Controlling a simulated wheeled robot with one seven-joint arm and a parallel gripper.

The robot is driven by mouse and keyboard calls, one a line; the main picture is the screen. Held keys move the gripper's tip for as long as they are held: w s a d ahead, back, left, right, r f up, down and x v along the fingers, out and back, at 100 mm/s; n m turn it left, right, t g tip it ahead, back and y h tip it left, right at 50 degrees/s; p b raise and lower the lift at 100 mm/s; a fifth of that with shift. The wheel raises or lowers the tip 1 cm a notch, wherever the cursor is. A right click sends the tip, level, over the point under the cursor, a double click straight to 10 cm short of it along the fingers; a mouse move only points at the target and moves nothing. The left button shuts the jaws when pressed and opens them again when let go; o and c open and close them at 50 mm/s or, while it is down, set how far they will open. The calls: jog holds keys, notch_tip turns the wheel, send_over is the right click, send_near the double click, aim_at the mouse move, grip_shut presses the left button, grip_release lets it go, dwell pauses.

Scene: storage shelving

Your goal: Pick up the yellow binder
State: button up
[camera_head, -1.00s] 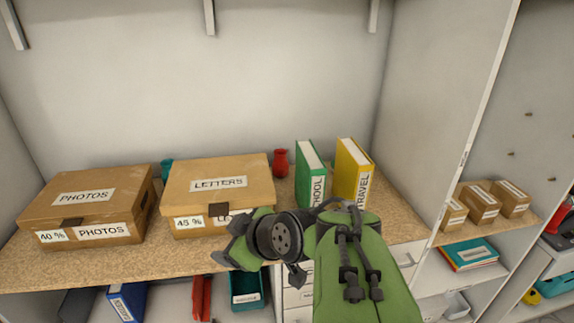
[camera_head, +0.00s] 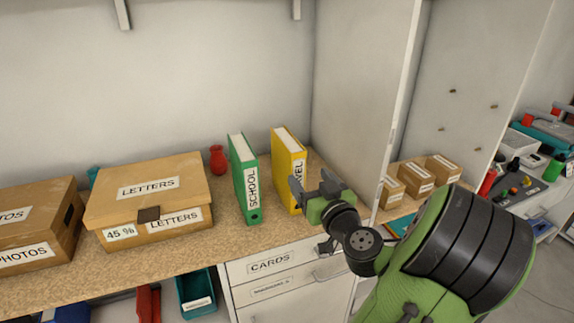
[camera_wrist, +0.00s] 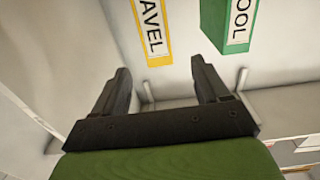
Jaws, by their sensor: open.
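The yellow binder (camera_head: 288,168) stands upright on the shelf, its spine label partly hidden behind my gripper in the head view. In the wrist view the lower part of its spine (camera_wrist: 151,35) shows at the top, ahead of the finger gap and apart from the fingers. My gripper (camera_head: 311,190) is open and empty, just in front of and to the right of the binder. The two dark fingers (camera_wrist: 162,82) are spread wide in the wrist view.
A green binder (camera_head: 243,180) stands left of the yellow one with a gap between. A red vase (camera_head: 218,159) and a letters box (camera_head: 148,196) are further left. A partition wall (camera_head: 365,95) rises to the right. Drawers (camera_head: 272,268) are below the shelf.

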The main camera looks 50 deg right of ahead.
aim_at(287, 170)
jog(key=w+p, duration=0.1)
jog(key=p, duration=0.1)
jog(key=w+d+p, duration=0.1)
jog(key=p, duration=0.2)
jog(key=shift+w+d+r, duration=0.15)
jog(key=shift+r, duration=0.2)
jog(key=p+x, duration=0.8)
jog(key=x, duration=0.2)
jog(key=shift+d+p, duration=0.2)
jog(key=shift+p, duration=0.15)
jog(key=shift+w+d+f, duration=0.15)
jog(key=shift+f, duration=0.1)
jog(key=shift+c, duration=1.2)
grip_shut()
